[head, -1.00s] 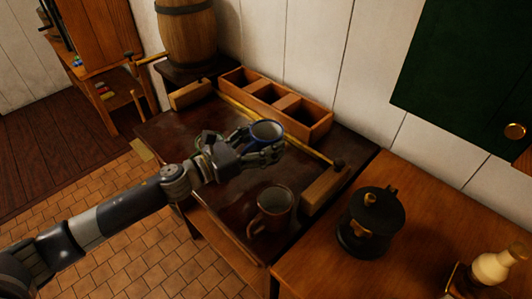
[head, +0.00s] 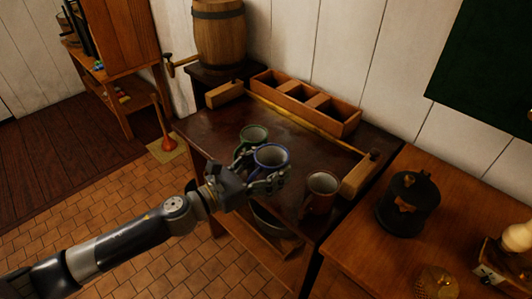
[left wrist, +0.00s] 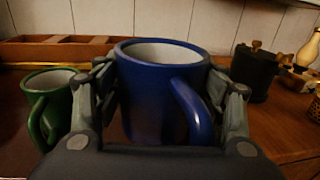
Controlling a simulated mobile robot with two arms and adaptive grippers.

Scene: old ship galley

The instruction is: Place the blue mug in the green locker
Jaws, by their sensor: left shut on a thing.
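The blue mug (head: 271,157) is upright between the fingers of my left gripper (head: 262,180), which is shut on it. In the left wrist view the blue mug (left wrist: 160,95) fills the middle, with its handle toward the camera and to the right. In the head view it overlaps the dark table, and I cannot tell its height above it. The green locker (head: 480,65) is a dark green panel on the wall at the upper right, cut by the picture edge. My right gripper is not in view.
A green mug (head: 254,134) stands just behind the blue one, and a brown mug (head: 321,190) to its right. A wooden divided box (head: 305,105) lies along the wall. A black pot (head: 407,203) stands on the right-hand counter (head: 350,250). A barrel (head: 218,38) stands at the back.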

